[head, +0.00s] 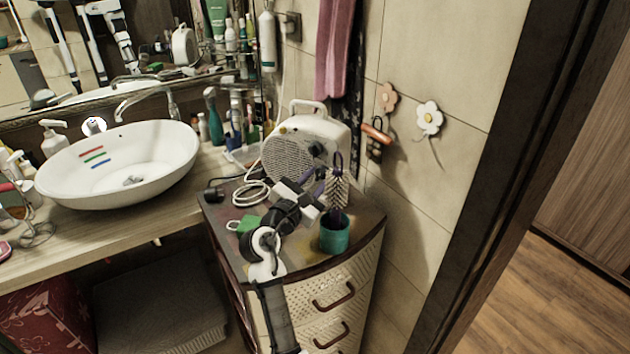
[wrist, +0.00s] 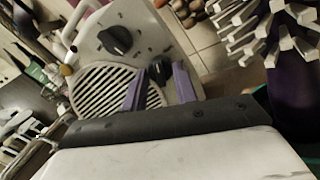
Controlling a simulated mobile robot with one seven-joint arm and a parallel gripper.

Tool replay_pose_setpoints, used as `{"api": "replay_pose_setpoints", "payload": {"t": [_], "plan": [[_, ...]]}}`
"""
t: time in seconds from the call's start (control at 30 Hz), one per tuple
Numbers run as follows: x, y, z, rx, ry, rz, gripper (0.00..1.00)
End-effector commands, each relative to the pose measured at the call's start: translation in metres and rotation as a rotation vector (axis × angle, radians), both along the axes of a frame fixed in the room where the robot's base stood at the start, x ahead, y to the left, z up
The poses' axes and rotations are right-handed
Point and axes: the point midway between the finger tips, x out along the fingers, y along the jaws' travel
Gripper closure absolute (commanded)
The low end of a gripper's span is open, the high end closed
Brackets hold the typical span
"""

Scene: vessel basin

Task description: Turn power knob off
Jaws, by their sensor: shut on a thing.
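In the wrist view the heater's face (wrist: 160,38) shows two dark knobs. The upper knob (wrist: 115,40) is clear of my fingers. The lower knob (wrist: 159,71) sits between the purple fingertips of my gripper (wrist: 160,84), which is shut on it. The labels are too blurred to tell which knob is power. In the head view my gripper (head: 320,174) is at the heater's lower right front, and my wrist hides part of that corner.
A teal cup (head: 335,236) with a brush (head: 337,188) stands close to the right of my gripper. A green object (head: 246,224) and a coiled white cord (head: 250,193) lie on the cabinet top (head: 222,212). A white basin (head: 120,163) is at the left.

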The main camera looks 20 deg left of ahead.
Motion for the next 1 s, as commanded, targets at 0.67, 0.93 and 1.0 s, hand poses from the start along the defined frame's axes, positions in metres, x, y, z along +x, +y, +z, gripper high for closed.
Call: {"api": "replay_pose_setpoints", "payload": {"t": [0.67, 0.93, 1.0], "plan": [[-0.003, 0.001, -0.001, 0.002, 0.000, 0.000, 0.50], [-0.048, 0.010, -0.009, 0.002, -0.001, 0.004, 0.50], [-0.064, 0.013, -0.011, 0.003, -0.001, 0.003, 0.50]]}}
